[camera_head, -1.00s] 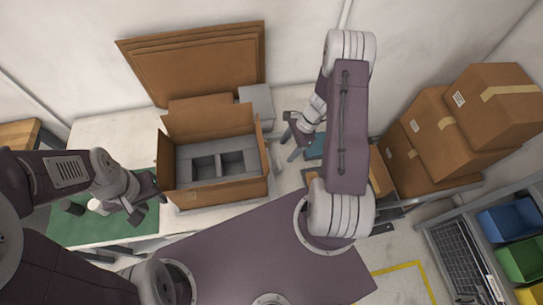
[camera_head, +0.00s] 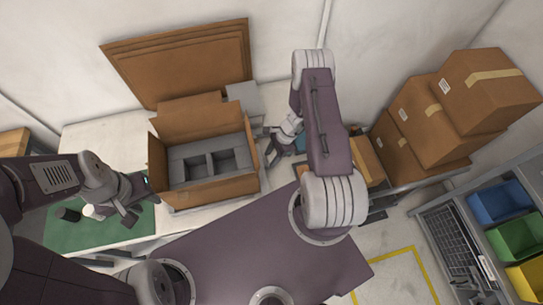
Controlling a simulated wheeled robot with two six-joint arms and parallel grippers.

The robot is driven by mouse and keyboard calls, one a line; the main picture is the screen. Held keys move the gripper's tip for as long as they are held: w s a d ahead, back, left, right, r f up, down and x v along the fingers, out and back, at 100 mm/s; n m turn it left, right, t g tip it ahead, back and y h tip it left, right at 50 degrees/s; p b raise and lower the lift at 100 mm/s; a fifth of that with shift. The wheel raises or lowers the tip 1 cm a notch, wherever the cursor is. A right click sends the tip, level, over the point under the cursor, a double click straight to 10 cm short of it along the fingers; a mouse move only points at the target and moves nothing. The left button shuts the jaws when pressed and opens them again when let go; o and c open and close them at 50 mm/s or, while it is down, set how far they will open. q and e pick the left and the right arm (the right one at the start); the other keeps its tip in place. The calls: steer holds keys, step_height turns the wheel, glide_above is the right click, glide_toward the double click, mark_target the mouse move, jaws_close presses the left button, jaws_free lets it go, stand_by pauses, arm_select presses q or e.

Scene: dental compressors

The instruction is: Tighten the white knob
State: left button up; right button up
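A small white round part (camera_head: 95,211), which may be the white knob, shows at the green mat (camera_head: 140,222) on the left, partly covered by my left gripper. A small dark cylinder (camera_head: 69,215) is just left of it. My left gripper (camera_head: 131,207) is over the mat beside the white part; its finger opening is too small to judge. My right gripper (camera_head: 275,150) is at the right side of the open cardboard box, partly behind my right arm. Its two fingers look apart, with nothing seen between them.
The open cardboard box (camera_head: 166,176) with grey compartment foam (camera_head: 180,168) stands on the white table (camera_head: 90,145). Flat cardboard (camera_head: 185,65) leans on the wall. Stacked boxes (camera_head: 425,120) stand right. Blue (camera_head: 500,203), green (camera_head: 520,240) and yellow bins sit on a rack at far right.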

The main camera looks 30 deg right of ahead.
steer(key=c, duration=0.4)
steer(key=shift+f+m+b, duration=0.2)
steer(key=shift+m+b, duration=0.1)
steer(key=shift+b, duration=0.4)
steer(key=shift+r+m+t+b, duration=0.15)
steer(key=shift+m+t+b, duration=0.15)
steer(key=shift+m, duration=0.1)
steer(key=shift+r, duration=0.1)
steer(key=o, duration=1.4)
steer(key=shift+r, duration=0.1)
